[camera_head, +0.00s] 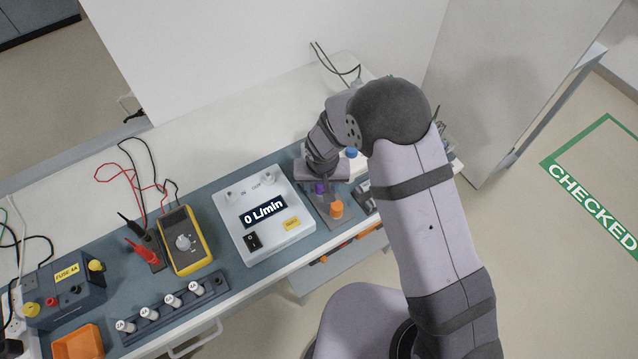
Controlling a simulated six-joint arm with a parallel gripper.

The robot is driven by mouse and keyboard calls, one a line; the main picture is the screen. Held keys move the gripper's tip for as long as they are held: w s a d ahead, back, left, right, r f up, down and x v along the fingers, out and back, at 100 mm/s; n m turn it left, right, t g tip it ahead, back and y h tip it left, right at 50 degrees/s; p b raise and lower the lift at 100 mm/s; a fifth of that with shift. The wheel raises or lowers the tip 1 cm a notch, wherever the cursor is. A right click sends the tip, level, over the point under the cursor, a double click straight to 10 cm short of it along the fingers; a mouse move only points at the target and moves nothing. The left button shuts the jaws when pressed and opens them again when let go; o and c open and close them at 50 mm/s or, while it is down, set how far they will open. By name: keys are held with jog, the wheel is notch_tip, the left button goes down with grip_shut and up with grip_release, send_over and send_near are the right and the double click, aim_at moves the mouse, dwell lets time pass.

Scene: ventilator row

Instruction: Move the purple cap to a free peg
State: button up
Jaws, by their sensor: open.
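The purple cap (320,188) is on the grey peg board right of the flow unit. My gripper (321,183) is directly above or around the cap, with its jaws open; whether the fingers touch it cannot be told. An orange cap (337,209) stands on the same board (329,225), nearer the front edge. A blue cap (351,153) shows behind, beside my wrist. My wrist and arm hide part of the board, and no free peg shows clearly.
The white flow unit (265,213) reading 0 L/min stands close on the left. Further left are a yellow multimeter (182,241), test leads (141,254), a rack with white cylinders (173,308), a fuse box (65,287) and an orange tray (78,343). A white wall stands behind.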

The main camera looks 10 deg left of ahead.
aim_at(321, 185)
jog(key=shift+d, duration=0.1)
jog(key=shift+r, duration=0.4)
jog(key=shift+s+r+b, duration=0.25)
jog(key=shift+r, duration=0.8)
jog(key=shift+s+r+b, duration=0.2)
jog(key=shift+r+b, duration=0.1)
jog(key=shift+r, duration=0.75)
jog(key=shift+s+r+b, duration=0.25)
jog(key=shift+r, duration=0.8)
jog(key=s+d+r+m, duration=0.1)
jog(key=s+d, duration=0.3)
jog(key=d, duration=0.4)
jog(key=s+d+r+m+g, duration=0.1)
jog(key=s+d+r, duration=0.3)
jog(key=d, duration=0.5)
jog(key=s+d+r+m+g, duration=0.1)
jog(key=s+d+r, duration=0.2)
jog(key=s+d, duration=0.3)
jog(key=d, duration=0.3)
jog(key=shift+s+h, duration=0.15)
jog(key=shift+h, duration=0.15)
